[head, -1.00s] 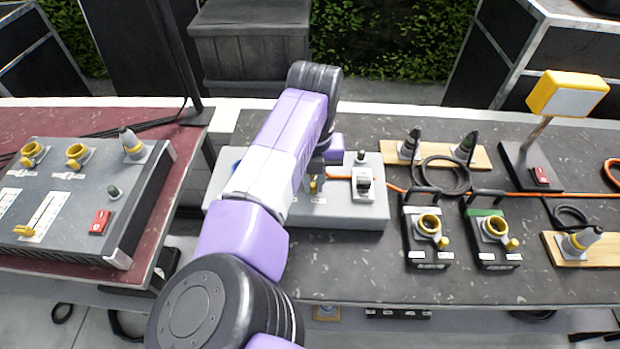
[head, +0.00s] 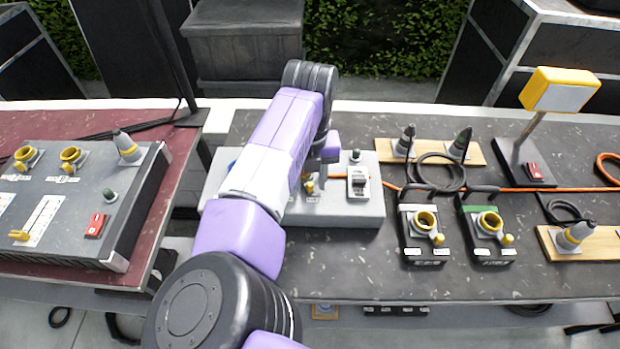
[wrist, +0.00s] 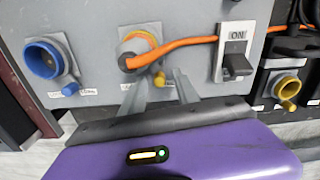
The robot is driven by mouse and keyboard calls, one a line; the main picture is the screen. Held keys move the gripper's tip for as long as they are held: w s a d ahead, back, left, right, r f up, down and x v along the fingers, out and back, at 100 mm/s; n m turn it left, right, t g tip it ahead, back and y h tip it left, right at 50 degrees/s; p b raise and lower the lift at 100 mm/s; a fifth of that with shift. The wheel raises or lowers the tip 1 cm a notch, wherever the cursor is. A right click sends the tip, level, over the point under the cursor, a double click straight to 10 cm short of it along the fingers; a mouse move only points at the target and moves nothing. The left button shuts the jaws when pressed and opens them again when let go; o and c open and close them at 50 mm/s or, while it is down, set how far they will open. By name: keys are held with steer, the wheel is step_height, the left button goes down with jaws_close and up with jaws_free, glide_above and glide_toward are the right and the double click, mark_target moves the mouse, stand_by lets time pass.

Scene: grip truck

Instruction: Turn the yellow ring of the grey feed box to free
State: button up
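The grey feed box (head: 352,212) stands on the dark table, partly hidden behind my arm in the head view. In the wrist view its middle socket has a yellow ring (wrist: 128,42) around a grey plug with an orange cable (wrist: 185,42). The ring's orange-yellow knob (wrist: 159,79) sticks out at the lower right of the socket. My gripper (wrist: 158,80) is open, its two grey fingers spread on either side of the knob. I cannot tell whether either finger touches it. A dark ON switch (wrist: 237,63) sits to the right.
A blue socket (wrist: 45,62) is on the box's left. The orange cable crosses the face just above my fingers. Two black boxes with yellow rings (head: 425,220) (head: 488,222) stand to the right. A grey console (head: 75,200) is on the red table at left.

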mark_target(310, 183)
steer(key=shift+r, duration=0.1)
step_height(310, 183, up, 8)
steer(key=shift+f+b, duration=0.2)
steer(key=shift+b, duration=0.55)
